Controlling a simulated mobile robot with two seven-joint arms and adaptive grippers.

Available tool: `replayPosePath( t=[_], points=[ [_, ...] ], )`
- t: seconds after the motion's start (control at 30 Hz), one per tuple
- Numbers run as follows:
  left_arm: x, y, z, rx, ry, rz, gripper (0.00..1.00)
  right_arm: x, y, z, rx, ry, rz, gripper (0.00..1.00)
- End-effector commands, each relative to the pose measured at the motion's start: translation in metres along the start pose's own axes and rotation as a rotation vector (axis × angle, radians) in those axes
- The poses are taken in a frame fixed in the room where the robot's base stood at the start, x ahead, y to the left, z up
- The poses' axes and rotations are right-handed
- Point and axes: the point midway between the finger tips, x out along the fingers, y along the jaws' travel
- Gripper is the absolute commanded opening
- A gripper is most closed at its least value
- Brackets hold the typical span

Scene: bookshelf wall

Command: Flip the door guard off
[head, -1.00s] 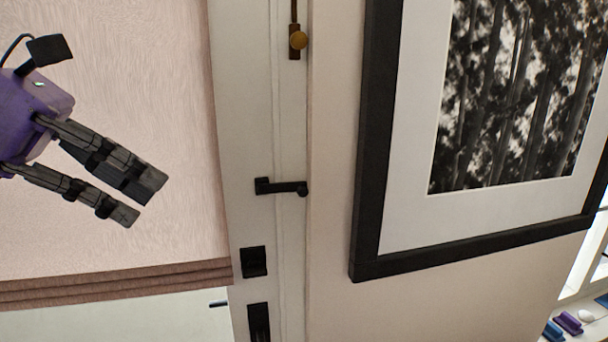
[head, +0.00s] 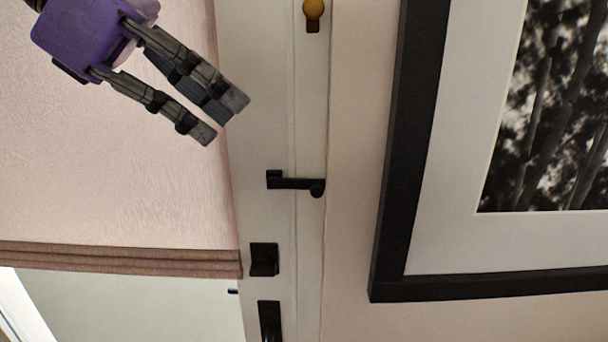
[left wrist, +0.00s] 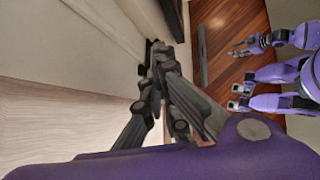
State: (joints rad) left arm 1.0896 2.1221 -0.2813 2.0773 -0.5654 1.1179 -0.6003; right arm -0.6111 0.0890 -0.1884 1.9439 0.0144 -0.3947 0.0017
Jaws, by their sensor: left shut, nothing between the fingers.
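The door guard (head: 295,184) is a black bar in the head view. It lies roughly level from a mount on the white door edge strip to a round knob end at the right, across the vertical seam. My left gripper (head: 222,118) is above and left of the guard, apart from it, in front of the pale blind. Its fingers are shut and empty. In the left wrist view the fingers (left wrist: 160,62) point toward a dark fitting that they partly hide. What seems to be my right gripper (left wrist: 240,48) shows small at the right of that view.
A brass knob (head: 313,10) on a dark plate sits above the guard. A black square fitting (head: 264,260) and another black fitting (head: 270,320) are below it. A black-framed picture (head: 388,200) hangs on the right. The wall between guard and frame is clear.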

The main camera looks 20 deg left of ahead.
Motion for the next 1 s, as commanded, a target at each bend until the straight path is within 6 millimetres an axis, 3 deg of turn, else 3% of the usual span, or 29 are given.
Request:
replayPosePath(
  t=[0.27, 0.6, 0.8, 1.0],
  points=[
    [0.009, 0.001, -0.001, -0.003, 0.002, -0.004, 0.0, 0.001, -0.001, 0.006, 0.004, -0.01, -0.001, 0.4],
    [0.076, 0.002, -0.007, -0.009, 0.01, -0.009, 0.0, 0.015, 0.005, 0.032, -0.008, -0.036, 0.01, 0.4],
    [0.11, 0.0, -0.005, -0.006, 0.009, -0.006, 0.0, 0.019, 0.014, 0.033, -0.009, -0.02, 0.028, 0.4],
    [0.131, 0.0, -0.002, -0.003, 0.004, -0.002, 0.0, 0.02, 0.014, 0.035, -0.005, -0.021, 0.031, 0.4]
  ],
)
